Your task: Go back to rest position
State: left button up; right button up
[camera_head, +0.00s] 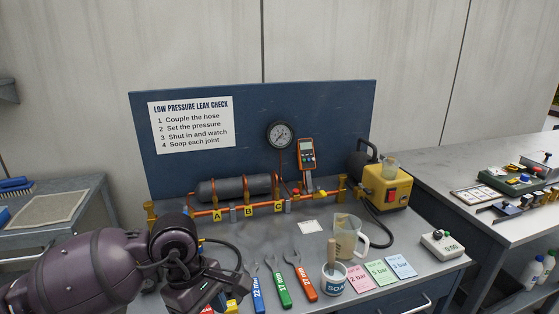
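My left arm comes in from the lower left, and my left gripper (205,290) is low over the near left part of the workbench (445,268). Its dark body hides its fingertips, so I cannot tell if it is open or shut. Small yellow and red pieces (231,306) show beside it at the bottom edge, partly hidden. The blue, green and orange wrenches (285,278) lie just right of it, apart from it. My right gripper is not in view.
A blue panel (330,105) stands behind a pipe rig with valves and a gauge (279,136). A yellow pump (387,187), a jug (347,238), a soap pot (334,277) and pressure cards (380,272) stand or lie to the right. Side tables flank the bench.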

pick_arm(q)
jog(key=s+d+r+n+h, duration=0.3)
jog(key=s+d+n+h, duration=0.3)
jog(key=d+n+h, duration=0.65)
jog(key=w+a+f+n+t+y, duration=0.1)
jog(key=a+f+n+t+y, duration=0.15)
jog(key=a+n+t, duration=0.6)
jog(key=w+a+f+n+t+y, duration=0.2)
jog(key=a+f+n+t, duration=0.15)
jog(key=n, duration=0.95)
jog(key=w+a+f+n+t+y, duration=0.1)
jog(key=a+f+n+t+y, duration=0.15)
jog(key=a+n+t, duration=0.6)
jog(key=s+a+f+n+g+y, duration=0.3)
jog(key=s+f+n, duration=0.3)
jog(key=f+n, duration=0.2)
jog(key=s+a+f+n+g+y, duration=0.3)
jog(key=s+f+n+g+y, duration=0.2)
jog(key=s+f+n, duration=0.2)
notch_tip(320, 180, down, 2)
jog(key=shift+a+n, duration=0.25)
jog(key=shift+n, duration=0.3)
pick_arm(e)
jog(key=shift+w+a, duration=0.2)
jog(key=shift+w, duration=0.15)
